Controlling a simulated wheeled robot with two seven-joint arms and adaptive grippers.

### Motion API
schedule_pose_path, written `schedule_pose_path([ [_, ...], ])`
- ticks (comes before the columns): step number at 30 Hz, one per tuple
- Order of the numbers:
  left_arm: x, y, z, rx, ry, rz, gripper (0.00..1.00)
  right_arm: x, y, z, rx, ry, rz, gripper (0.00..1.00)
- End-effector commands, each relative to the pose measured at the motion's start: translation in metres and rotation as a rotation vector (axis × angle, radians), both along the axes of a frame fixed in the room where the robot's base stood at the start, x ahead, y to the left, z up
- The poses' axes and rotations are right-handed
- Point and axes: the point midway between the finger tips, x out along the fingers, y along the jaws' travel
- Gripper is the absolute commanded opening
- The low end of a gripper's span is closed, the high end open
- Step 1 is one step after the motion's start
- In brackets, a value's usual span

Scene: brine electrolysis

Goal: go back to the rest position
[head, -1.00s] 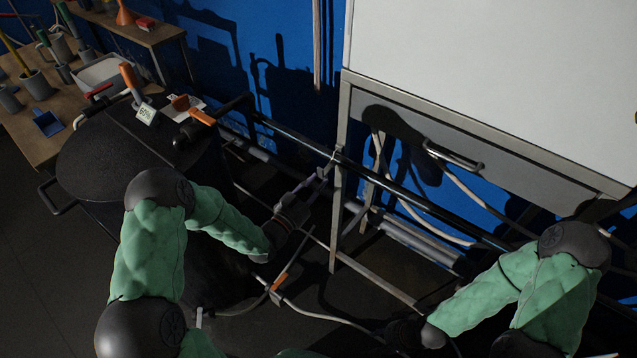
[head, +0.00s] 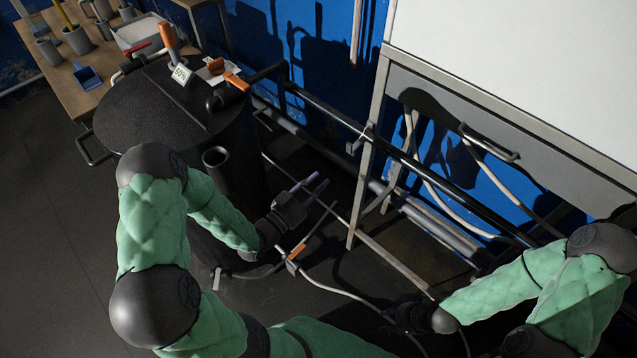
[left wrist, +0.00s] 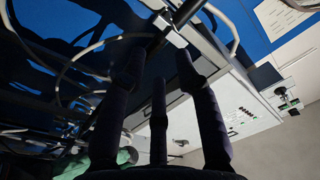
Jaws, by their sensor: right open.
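My left gripper (head: 314,188) is in the middle of the head view, to the right of the black tank and in front of the pipes. In the left wrist view its dark fingers (left wrist: 160,65) stand apart with nothing seen between them. My right gripper (head: 402,316) is low at the right of the head view, dark against the floor. It is open, and I see no object held in it.
The black tank (head: 150,110) stands left of my left gripper. Hoses (head: 340,292) lie low between my arms. A wooden table (head: 85,95) is at the back left. Floor at the left is clear.

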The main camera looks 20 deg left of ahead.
Motion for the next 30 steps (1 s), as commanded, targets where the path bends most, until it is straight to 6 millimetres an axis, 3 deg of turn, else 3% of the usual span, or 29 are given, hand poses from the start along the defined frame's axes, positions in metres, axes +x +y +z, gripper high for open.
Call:
schedule_pose_path([
  [10, 0.001, -0.001, -0.002, -0.003, 0.011, 0.000, 0.32, 0.000, 0.000, 0.001, 0.000, 0.000, 0.000, 0.41],
  [14, 0.008, -0.005, -0.014, -0.037, 0.109, 0.004, 0.32, 0.000, 0.000, 0.007, 0.000, 0.000, 0.000, 0.41],
  [18, 0.015, -0.017, -0.048, -0.113, 0.340, 0.022, 0.32, 0.000, 0.000, 0.019, 0.000, 0.000, 0.000, 0.41],
  [22, 0.009, -0.033, -0.087, -0.193, 0.601, 0.052, 0.32, 0.000, 0.000, 0.030, 0.000, 0.000, 0.000, 0.41],
  [26, -0.011, -0.052, -0.124, -0.269, 0.863, 0.095, 0.32, 0.000, 0.000, 0.041, 0.000, 0.000, 0.000, 0.41],
  [30, -0.048, -0.076, -0.157, -0.342, 1.149, 0.158, 0.32, 0.000, 0.000, 0.052, 0.000, 0.000, 0.000, 0.41],
])
